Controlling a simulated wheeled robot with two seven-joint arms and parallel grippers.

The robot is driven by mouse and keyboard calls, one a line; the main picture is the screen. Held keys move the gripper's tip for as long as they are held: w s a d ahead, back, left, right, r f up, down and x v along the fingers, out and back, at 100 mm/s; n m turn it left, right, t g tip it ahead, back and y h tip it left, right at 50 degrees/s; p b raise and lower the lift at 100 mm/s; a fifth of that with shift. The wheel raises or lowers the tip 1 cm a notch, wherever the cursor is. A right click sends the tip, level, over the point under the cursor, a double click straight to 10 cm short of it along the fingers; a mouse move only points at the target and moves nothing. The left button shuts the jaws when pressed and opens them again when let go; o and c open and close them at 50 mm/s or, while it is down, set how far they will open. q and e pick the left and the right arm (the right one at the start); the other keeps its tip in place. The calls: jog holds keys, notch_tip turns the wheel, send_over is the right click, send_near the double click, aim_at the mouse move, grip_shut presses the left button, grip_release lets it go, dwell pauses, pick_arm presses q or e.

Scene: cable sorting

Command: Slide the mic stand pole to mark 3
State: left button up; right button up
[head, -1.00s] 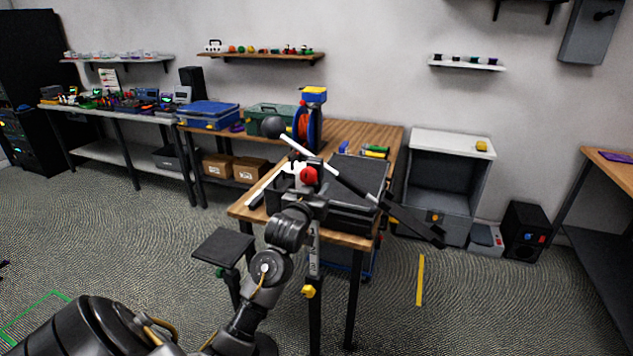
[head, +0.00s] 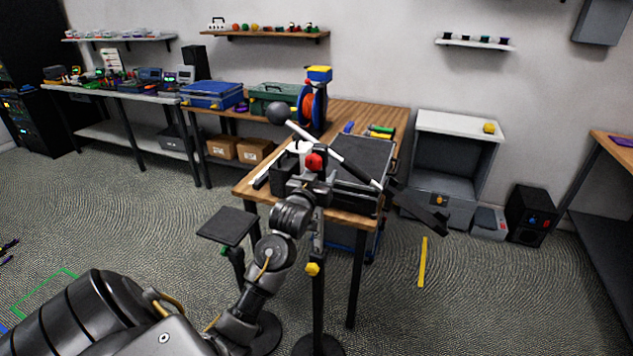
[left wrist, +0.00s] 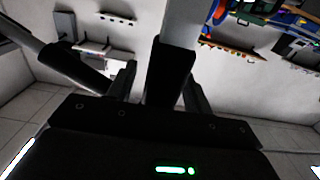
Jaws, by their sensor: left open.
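The mic stand stands on the floor in front of the wooden table, with a round black base (head: 318,346) at the picture's bottom. Its pole (head: 318,238) carries light scale markings; I cannot read the numbers. A yellow knob (head: 312,268) sits lower on the pole and a red knob (head: 314,161) near the top. The white and black boom (head: 340,158) slants across, with a grey ball (head: 278,113) at its upper end. My left gripper (head: 316,187) is open at the upper pole, just below the red knob; contact is unclear. My right gripper is out of view.
A small black-topped stool or stand (head: 227,224) is left of the pole. A yellow floor strip (head: 423,262) lies right, with open carpet around it.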

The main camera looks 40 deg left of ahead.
pick_arm(q)
jog(key=b+v, duration=0.2)
jog(key=v, duration=0.8)
jog(key=shift+s, duration=0.2)
jog(key=shift+d, duration=0.1)
